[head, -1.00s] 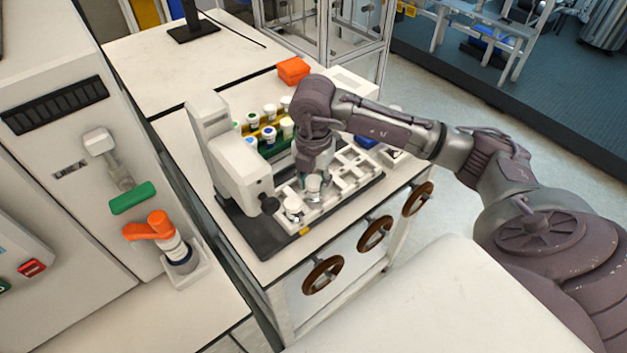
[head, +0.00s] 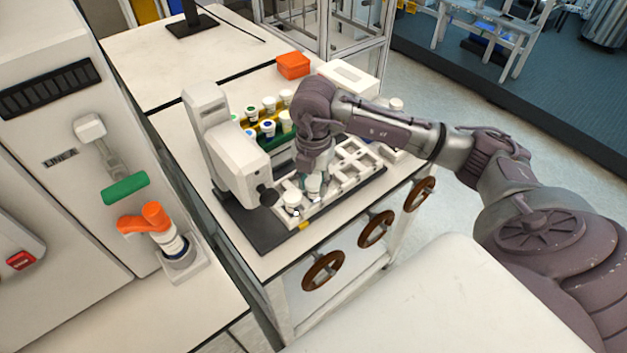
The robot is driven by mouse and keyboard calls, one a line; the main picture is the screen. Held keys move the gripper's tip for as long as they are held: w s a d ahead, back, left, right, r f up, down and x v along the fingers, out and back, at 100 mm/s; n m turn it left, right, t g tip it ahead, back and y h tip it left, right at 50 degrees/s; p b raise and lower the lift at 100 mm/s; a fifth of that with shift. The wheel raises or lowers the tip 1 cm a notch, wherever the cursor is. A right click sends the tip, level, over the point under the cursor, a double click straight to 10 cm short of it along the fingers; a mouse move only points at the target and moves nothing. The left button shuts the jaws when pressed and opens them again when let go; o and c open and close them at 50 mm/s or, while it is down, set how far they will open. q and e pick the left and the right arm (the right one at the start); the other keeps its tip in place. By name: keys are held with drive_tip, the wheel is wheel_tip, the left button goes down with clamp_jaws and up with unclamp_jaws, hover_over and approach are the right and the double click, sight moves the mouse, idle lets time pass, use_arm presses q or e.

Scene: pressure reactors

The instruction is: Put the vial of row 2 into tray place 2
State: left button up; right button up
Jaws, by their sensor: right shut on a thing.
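My right gripper (head: 316,174) points down over the front part of the white tray (head: 334,193). It is shut on a white-capped vial (head: 314,186). The vial is upright at the tray, just behind and right of another white-capped vial (head: 292,200) at the tray's front-left end. I cannot tell whether the held vial rests on the bottom of its place. Several tray places further back look empty. Behind the gripper stands a rack (head: 280,159) with rows of capped vials, partly hidden by my arm. My left gripper is not in view.
A white upright device (head: 233,155) stands close left of the tray. An orange box (head: 293,65) and a white box (head: 349,78) lie behind. Brown handwheels (head: 376,230) stick out from the bench front. An orange-handled tool (head: 148,222) stands at left.

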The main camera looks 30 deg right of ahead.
drive_tip(key=shift+f, duration=0.15)
drive_tip(key=o, duration=1.1)
drive_tip(key=shift+o, duration=0.2)
wheel_tip(320, 180, up, 12)
